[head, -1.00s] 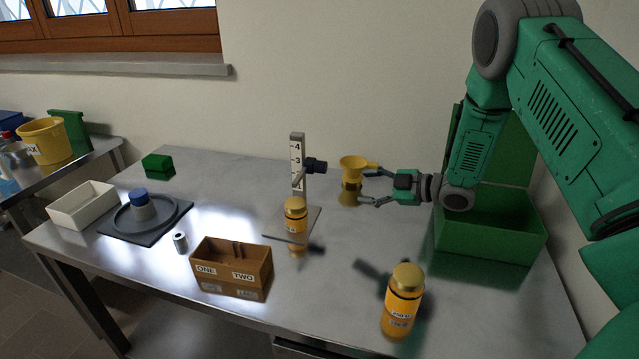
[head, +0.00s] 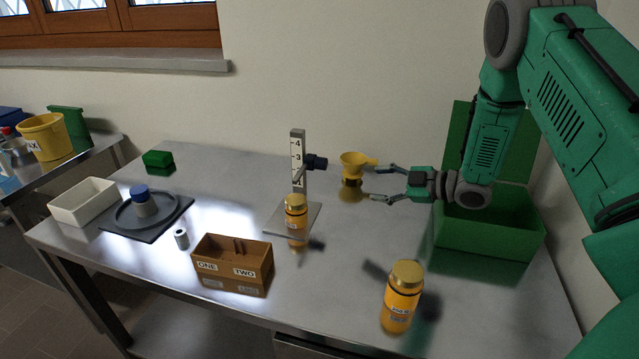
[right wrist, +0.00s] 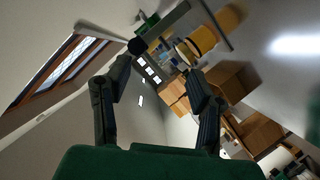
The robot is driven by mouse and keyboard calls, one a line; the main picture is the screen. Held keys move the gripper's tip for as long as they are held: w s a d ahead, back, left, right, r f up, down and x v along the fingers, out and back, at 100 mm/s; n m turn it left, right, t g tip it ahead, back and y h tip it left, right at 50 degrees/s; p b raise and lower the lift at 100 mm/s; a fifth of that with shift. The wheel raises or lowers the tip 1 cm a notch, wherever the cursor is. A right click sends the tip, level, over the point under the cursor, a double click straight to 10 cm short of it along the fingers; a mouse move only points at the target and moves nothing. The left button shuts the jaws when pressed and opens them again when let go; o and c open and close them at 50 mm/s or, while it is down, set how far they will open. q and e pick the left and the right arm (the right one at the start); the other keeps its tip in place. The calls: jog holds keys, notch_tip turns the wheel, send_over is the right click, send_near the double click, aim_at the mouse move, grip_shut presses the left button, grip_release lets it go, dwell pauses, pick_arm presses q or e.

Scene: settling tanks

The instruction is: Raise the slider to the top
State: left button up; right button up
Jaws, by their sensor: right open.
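A grey upright post (head: 297,150) with a white number scale stands on a flat base plate (head: 312,213). The slider (head: 316,162), with a dark knob pointing right, sits on the post near the 3 mark, below the 4. My right gripper (head: 374,182) is open and empty, to the right of the slider and apart from it. In the right wrist view the open fingers (right wrist: 160,72) show, with the dark knob (right wrist: 137,46) beyond the left fingertip. My left gripper is not in view.
A yellow funnel (head: 355,160) stands between slider and gripper in the picture. One orange bottle (head: 296,222) stands before the post, another (head: 402,297) at the front right. A brown two-part box (head: 232,262) is front left; a green bin (head: 490,235) is at right.

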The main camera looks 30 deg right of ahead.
jog(key=v, duration=0.9)
jog(key=shift+s+d, duration=0.15)
jog(key=shift+s, duration=0.1)
jog(key=shift+r, duration=0.1)
